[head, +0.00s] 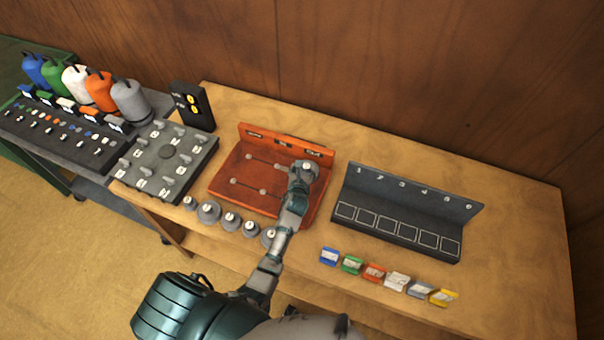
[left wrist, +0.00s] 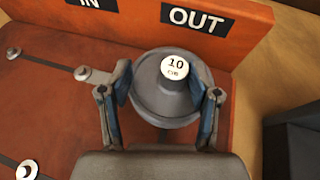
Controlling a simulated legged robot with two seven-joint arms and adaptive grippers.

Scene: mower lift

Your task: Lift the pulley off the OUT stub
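A grey pulley (left wrist: 160,105) with a round white label reading "10 cm" sits just in front of the OUT label (left wrist: 197,19) on the orange board; the stub under it is hidden. In the head view the pulley (head: 309,167) shows at the board's right end. My left gripper (left wrist: 162,90) is over the pulley with one finger on each side of it. The fingers stand apart and overlap the disc's edges; I cannot tell whether they press on it. My right gripper is not in view.
Several grey pulleys (head: 209,211) lie along the table's front edge. A grey peg plate (head: 167,152) stands left of the orange board (head: 234,172). A dark numbered rack (head: 405,198) stands close on the right, with several coloured blocks (head: 374,272) in front.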

